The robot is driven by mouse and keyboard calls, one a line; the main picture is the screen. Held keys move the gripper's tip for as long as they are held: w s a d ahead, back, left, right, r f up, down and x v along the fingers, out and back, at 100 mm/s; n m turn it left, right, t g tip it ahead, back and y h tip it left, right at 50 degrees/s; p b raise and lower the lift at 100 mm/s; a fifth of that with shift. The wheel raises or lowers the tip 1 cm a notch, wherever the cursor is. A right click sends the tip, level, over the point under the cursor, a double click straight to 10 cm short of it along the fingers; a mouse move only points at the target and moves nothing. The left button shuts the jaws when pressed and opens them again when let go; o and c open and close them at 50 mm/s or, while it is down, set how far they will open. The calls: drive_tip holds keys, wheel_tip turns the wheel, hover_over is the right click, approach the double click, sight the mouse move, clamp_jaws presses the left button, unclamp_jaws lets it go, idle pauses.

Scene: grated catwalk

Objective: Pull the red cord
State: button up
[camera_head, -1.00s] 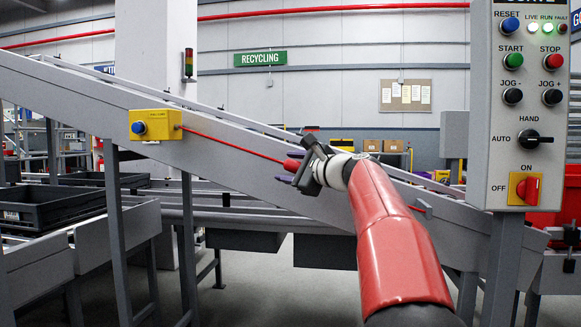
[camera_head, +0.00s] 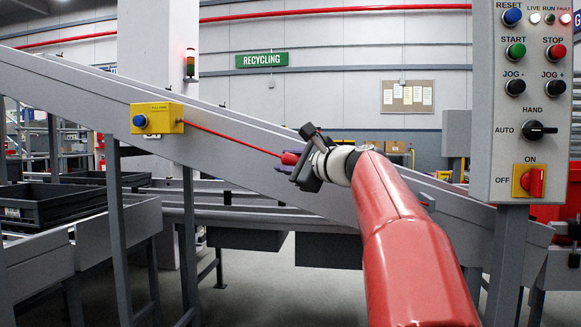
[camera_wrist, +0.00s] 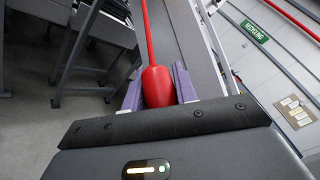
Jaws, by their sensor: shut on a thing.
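The red cord (camera_head: 230,138) runs taut from a yellow switch box (camera_head: 170,112) with a blue button, down to the right along the grey conveyor's side. Its thick red end piece (camera_head: 289,158) is at my gripper (camera_head: 298,168). In the wrist view my gripper (camera_wrist: 159,86) is shut on the red end piece (camera_wrist: 157,91), which sits between the two purple fingers. The cord (camera_wrist: 147,30) leads straight away from it there. In the head view my wrist and gripper body hide most of the fingers.
The sloping conveyor (camera_head: 90,90) lies right behind my gripper. A grey control panel (camera_head: 500,130) stands close at the right on a post. Black trays (camera_head: 60,205) stand at the left. A stack light (camera_head: 190,63) shows red.

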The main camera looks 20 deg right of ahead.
drive_tip(key=shift+a+f, duration=0.1)
drive_tip(key=o, duration=1.1)
drive_tip(key=shift+s, duration=0.25)
drive_tip(key=b+v, duration=0.1)
drive_tip(key=v, duration=0.6)
drive_tip(key=shift+s, duration=0.3)
